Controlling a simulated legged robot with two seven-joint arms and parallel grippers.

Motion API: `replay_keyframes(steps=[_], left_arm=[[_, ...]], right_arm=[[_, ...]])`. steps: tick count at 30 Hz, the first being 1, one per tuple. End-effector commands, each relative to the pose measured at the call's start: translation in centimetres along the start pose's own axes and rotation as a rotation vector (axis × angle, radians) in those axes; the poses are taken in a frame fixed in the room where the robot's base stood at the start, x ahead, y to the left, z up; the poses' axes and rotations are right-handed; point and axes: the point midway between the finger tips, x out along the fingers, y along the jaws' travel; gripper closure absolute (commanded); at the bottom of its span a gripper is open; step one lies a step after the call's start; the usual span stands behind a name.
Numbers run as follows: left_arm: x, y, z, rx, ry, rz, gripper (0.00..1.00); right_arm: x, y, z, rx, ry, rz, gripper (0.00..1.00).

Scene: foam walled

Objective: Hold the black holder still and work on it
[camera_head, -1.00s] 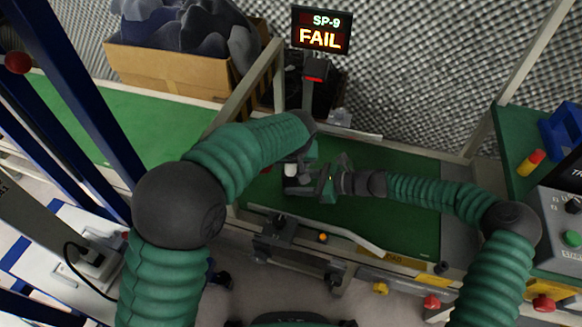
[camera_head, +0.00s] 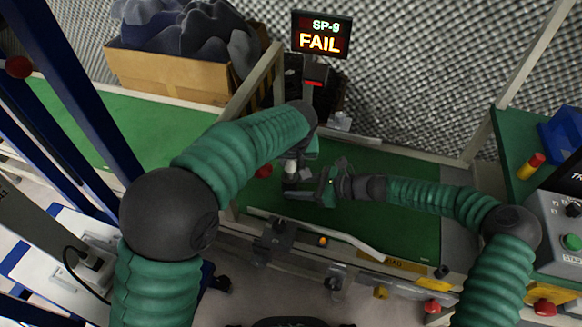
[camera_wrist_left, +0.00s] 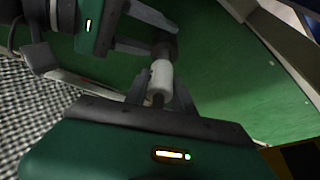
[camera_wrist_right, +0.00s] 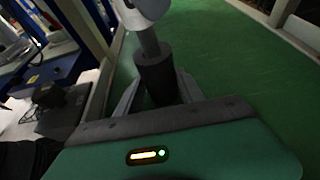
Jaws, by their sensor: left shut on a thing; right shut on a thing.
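The black holder (camera_wrist_right: 155,78) is between the fingers of my right gripper (camera_wrist_right: 153,92), which is shut on it. A white cylindrical piece (camera_wrist_left: 160,80) is between the fingers of my left gripper (camera_head: 293,163), which is shut on it. In the right wrist view, the white piece (camera_wrist_right: 148,8) is above the holder, and a grey shaft (camera_wrist_right: 149,43) runs between them into the holder's top. The holder's dark end (camera_wrist_left: 165,48) shows beyond the white piece in the left wrist view. In the head view, both grippers meet above the green bench, partly hiding the holder.
A green bench top (camera_head: 400,215) has free room on the right. A screen (camera_head: 321,35) reads "SP-9 FAIL" above a dark post. A control box (camera_head: 560,215) is at right.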

Motion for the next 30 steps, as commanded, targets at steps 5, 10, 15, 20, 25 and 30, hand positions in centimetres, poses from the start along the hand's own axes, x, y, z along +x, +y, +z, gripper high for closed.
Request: replay_keyframes(steps=[5, 10, 15, 20, 25, 30], left_arm=[[-4.2, -0.1, -1.8, -0.002, 0.005, 0.003, 1.00], [-6.1, -0.3, -2.6, 0.000, 0.001, 0.000, 1.00], [-6.3, -0.3, -2.6, 0.000, 0.000, 0.000, 1.00], [-6.3, -0.3, -2.6, 0.000, 0.000, 0.000, 1.00], [-6.3, -0.3, -2.6, 0.000, 0.000, -0.001, 1.00], [-6.2, -0.3, -2.6, 0.000, 0.000, -0.001, 1.00]], right_arm=[[0.0, 0.0, 0.0, 0.001, 0.000, 0.000, 1.00], [0.0, 0.0, -0.1, 0.001, 0.000, 0.000, 1.00], [0.0, 0.0, 0.0, 0.001, 0.000, 0.000, 1.00], [0.0, 0.0, -0.1, 0.001, 0.000, 0.000, 0.45], [0.0, 0.0, 0.0, 0.001, 0.000, 0.000, 0.30], [0.0, 0.0, 0.0, 0.001, 0.000, 0.000, 0.30]])
